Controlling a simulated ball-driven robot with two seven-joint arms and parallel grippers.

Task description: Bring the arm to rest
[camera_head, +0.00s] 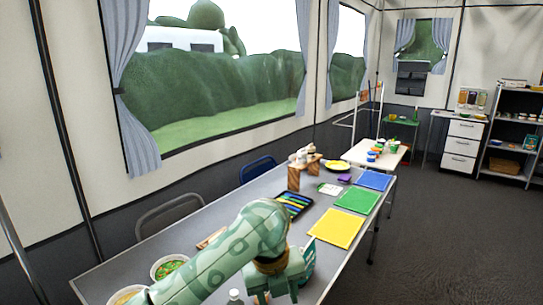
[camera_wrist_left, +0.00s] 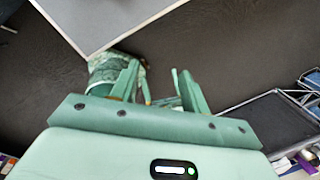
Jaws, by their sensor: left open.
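My left arm (camera_head: 225,255), pale green with a darker pattern, reaches in from the lower left over the near part of the grey table (camera_head: 222,212). My left gripper (camera_head: 278,291) points downward near the table's front edge; its fingertips are partly cut off by the picture's bottom. In the left wrist view its two fingers (camera_wrist_left: 160,82) stand apart with nothing between them. Beyond them are dark floor and a light table corner (camera_wrist_left: 95,20). A green patterned part of my own body shows behind the left finger. My right gripper is not in view.
Bowls (camera_head: 169,267) stand at the near left. Yellow (camera_head: 336,228), green (camera_head: 356,200) and blue (camera_head: 374,180) mats line the right side. Open floor (camera_head: 450,240) lies right.

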